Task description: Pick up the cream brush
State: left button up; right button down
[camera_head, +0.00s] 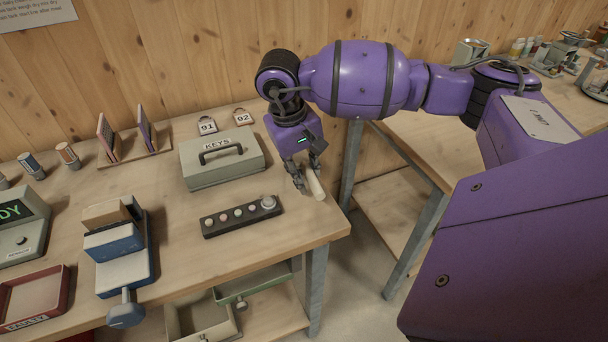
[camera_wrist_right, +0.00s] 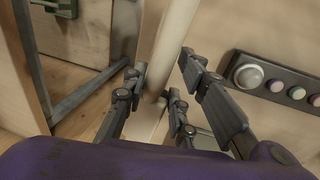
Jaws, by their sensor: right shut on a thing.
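The cream brush (camera_head: 315,184) shows in the head view as a short pale rod near the table's right edge. My right gripper (camera_head: 307,180) comes down over it with its fingers beside the rod and is shut on it. In the right wrist view the brush (camera_wrist_right: 175,32) is a long cream shaft running from the top edge down between the fingers of the gripper (camera_wrist_right: 162,68). Its lower end is partly hidden by the fingers. I cannot tell whether it touches the tabletop. My left gripper is in neither view.
A grey KEYS box (camera_head: 222,158) stands left of the gripper. A dark button strip (camera_head: 241,216) lies in front, close by. The workbench (camera_head: 290,235) ends just right of the brush, with a gap before another table (camera_head: 420,150). A blue-and-white device (camera_head: 125,262) stands further left.

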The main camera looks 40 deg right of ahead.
jog(key=s+a+r+b, duration=0.1)
jog(key=s+a+r, duration=0.8)
jog(key=a+r, duration=0.1)
jog(key=shift+s+a+r, duration=0.15)
jog(key=shift+a+r, duration=0.15)
jog(key=shift+r, duration=0.25)
